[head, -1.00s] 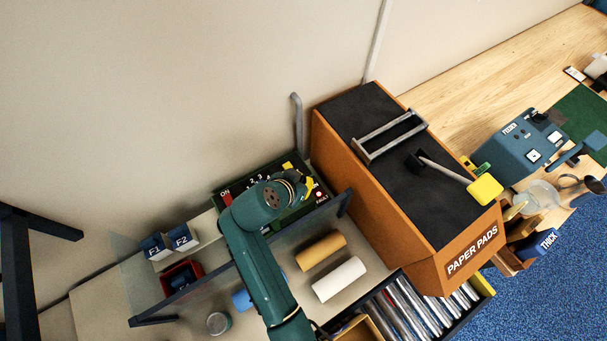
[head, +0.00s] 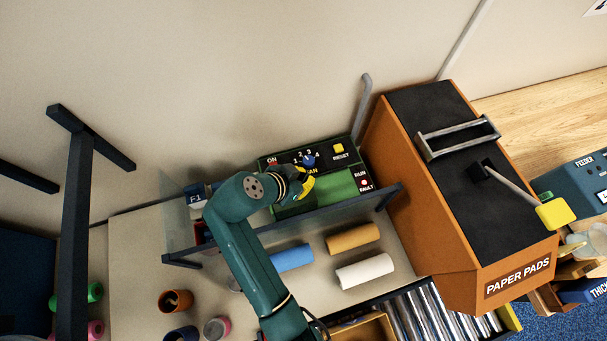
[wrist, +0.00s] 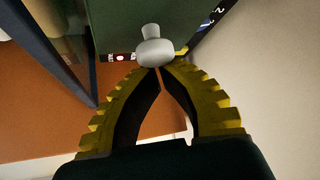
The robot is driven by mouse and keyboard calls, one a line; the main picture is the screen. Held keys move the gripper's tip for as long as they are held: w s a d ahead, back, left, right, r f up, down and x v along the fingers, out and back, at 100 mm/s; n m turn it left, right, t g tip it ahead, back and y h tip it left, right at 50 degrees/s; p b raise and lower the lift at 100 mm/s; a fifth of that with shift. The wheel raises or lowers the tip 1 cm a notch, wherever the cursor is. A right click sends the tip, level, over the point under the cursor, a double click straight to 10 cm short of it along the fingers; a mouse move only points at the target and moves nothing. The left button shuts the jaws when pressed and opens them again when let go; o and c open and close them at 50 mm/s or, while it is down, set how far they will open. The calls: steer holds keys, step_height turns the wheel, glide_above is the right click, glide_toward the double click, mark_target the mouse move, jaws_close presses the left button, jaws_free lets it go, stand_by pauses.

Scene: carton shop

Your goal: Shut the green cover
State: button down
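The green cover (head: 340,186) lies on the lower part of a dark control panel (head: 285,157), partly hidden by my arm. In the wrist view the cover (wrist: 118,22) fills the upper middle, and a pale grey knob (wrist: 155,50) stands out from it. My gripper (wrist: 160,69) has yellow ribbed fingers whose tips are nearly together, right by the knob's near side. The knob is wider than the gap between the tips, and nothing shows held. In the head view my gripper (head: 307,178) is over the cover's left part. The cover's exact angle is unclear.
A clear screen with a dark frame (head: 345,210) stands in front of the panel. The orange PAPER PADS cabinet (head: 405,190) rises close on the right. Orange (head: 352,238), white (head: 364,271) and blue (head: 292,258) rolls lie on the bench before the screen.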

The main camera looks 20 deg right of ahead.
steer(key=a+r, duration=0.1)
steer(key=r, duration=0.1)
steer(key=r+b, duration=0.1)
steer(key=r, duration=0.2)
steer(key=s+a+r+b, duration=0.1)
steer(key=r, duration=0.2)
steer(key=shift+a, duration=0.3)
